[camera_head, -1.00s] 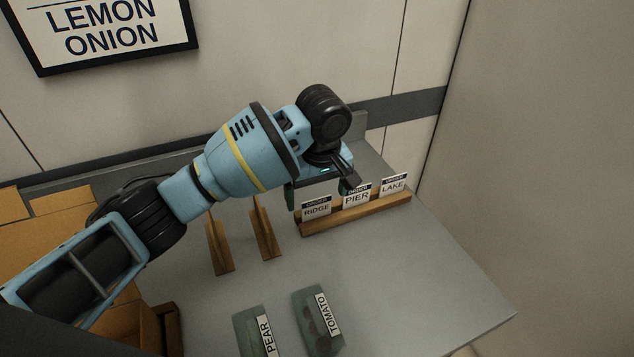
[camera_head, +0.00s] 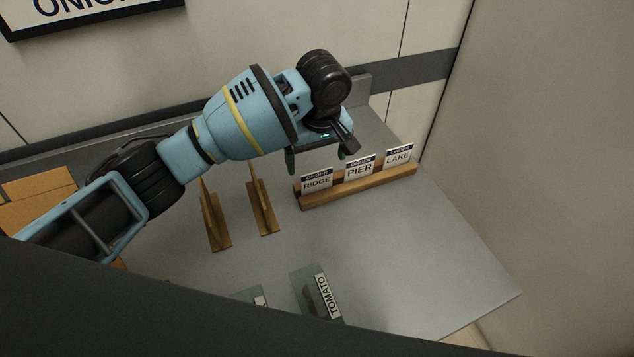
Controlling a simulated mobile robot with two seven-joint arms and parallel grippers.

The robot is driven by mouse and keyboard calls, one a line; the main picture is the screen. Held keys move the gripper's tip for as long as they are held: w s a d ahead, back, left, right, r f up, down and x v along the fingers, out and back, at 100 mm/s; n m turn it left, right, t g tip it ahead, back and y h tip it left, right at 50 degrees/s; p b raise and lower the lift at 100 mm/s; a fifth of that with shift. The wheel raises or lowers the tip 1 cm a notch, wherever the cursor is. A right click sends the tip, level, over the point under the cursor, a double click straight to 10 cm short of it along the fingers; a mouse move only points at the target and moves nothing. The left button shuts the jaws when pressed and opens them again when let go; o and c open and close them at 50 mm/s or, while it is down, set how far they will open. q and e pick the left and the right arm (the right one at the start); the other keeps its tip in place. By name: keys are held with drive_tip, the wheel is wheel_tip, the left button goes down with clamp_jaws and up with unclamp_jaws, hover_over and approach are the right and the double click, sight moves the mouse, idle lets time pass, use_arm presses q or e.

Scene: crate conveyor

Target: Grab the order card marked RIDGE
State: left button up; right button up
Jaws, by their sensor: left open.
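The RIDGE order card (camera_head: 317,181) stands upright at the left end of a wooden card rack (camera_head: 357,188). The PIER card (camera_head: 359,170) stands in the middle and the LAKE card (camera_head: 398,156) at the right end. My left gripper (camera_head: 316,160) is open and empty above and behind the RIDGE card, with one finger to the card's left and the other near the PIER card's upper left. I cannot tell how far it is from the cards; the RIDGE label is in plain sight. My right gripper is not in view.
Two wooden stands (camera_head: 263,206) are on the grey table (camera_head: 400,260) left of the rack. A green TOMATO packet (camera_head: 309,292) lies nearer, with another packet partly hidden. Cardboard boxes (camera_head: 38,188) are at the left. The table's right side is clear.

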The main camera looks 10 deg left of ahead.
sight(317, 172)
use_arm(q)
wheel_tip(317, 172, down, 5)
idle(0.3)
drive_tip(key=c, duration=1)
drive_tip(key=shift+c, duration=0.2)
drive_tip(key=shift+r, duration=0.1)
